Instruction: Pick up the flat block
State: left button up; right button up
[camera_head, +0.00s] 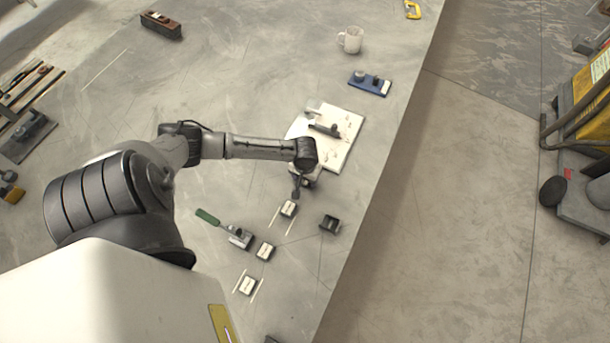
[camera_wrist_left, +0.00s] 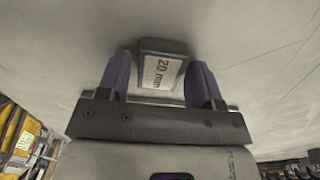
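My left gripper (camera_head: 297,192) hangs down over the table, close to a small block with a white label (camera_head: 288,209). Two similar labelled blocks lie nearer to me, one in the middle (camera_head: 265,251) and one lowest (camera_head: 247,286). In the left wrist view, a dark block with a white label reading "20 mm" (camera_wrist_left: 163,72) sits between the purple fingers of the left gripper (camera_wrist_left: 161,82). The fingers stand apart with the block between them, and a gap shows on its left. I cannot tell which block is the flat one. My right gripper is out of view.
A green-handled tool (camera_head: 238,236) lies left of the blocks and a dark slotted piece (camera_head: 330,224) lies to the right. A white board (camera_head: 345,150) is behind the gripper. A blue tool (camera_head: 370,83) and a mug (camera_head: 350,40) stand farther back. The table's edge runs along the right.

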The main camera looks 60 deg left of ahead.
pick_arm(q)
jog(key=c, duration=0.9)
jog(key=shift+c, duration=0.2)
jog(key=shift+r, duration=0.15)
